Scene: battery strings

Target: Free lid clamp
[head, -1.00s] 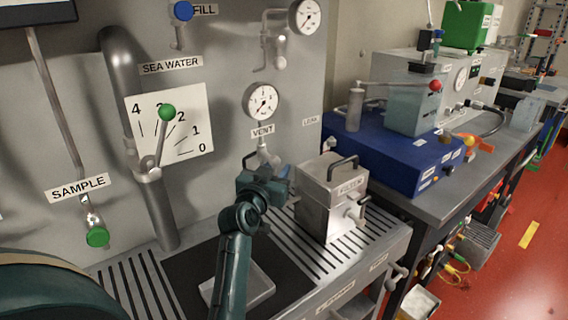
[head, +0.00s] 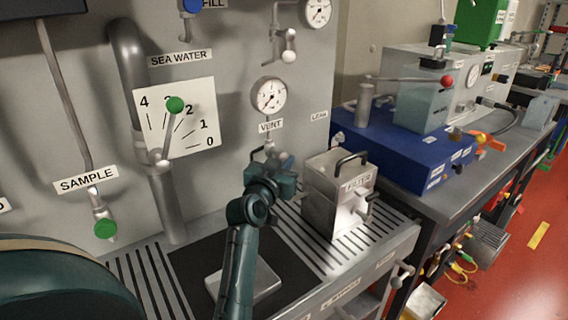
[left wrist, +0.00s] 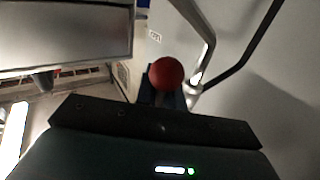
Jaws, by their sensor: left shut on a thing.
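The metal filter box (head: 330,200) stands on the slotted bench, with a black handle on its lid (head: 350,162) and a small clamp-like fitting (head: 364,207) on its right-hand side. In the left wrist view my left gripper (left wrist: 166,92) is shut on a red ball knob (left wrist: 167,73), beside a pale pipe. The fingers mostly hide the knob's stem. The knob is hidden in the head view. My right gripper is out of view.
The panel carries gauges (head: 269,97) and a green-knobbed lever (head: 175,104). A blue base unit (head: 405,150) stands on the bench to the right.

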